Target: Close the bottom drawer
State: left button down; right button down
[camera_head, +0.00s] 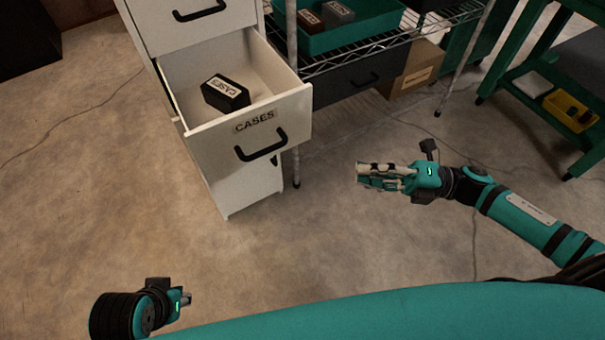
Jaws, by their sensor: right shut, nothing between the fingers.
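A white drawer cabinet (235,185) stands at the upper left. Its lower visible drawer (290,108), labelled CASES and with a black handle (261,146), is pulled out. A black box (226,93) labelled CASES lies inside it. The drawer above, with another black handle (200,11), looks closed. My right gripper (362,175) is shut and empty, over the floor to the right of the open drawer and apart from it. My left gripper (187,299) is low at the left, far from the cabinet; its fingers are small and partly hidden.
A wire shelf (385,45) with a green bin (345,30) stands right of the cabinet, with a cardboard box (415,72) below. A green table frame (590,150) holding a yellow tray (571,110) is at the right. The floor (290,240) before the drawer is clear.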

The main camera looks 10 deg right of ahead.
jog(key=w+x, duration=0.1)
jog(key=x, duration=1.2)
jog(key=shift+w+d+r+n+g, duration=0.2)
jog(key=shift+w+r+n+g, duration=0.1)
jog(key=shift+w+r+g, duration=0.1)
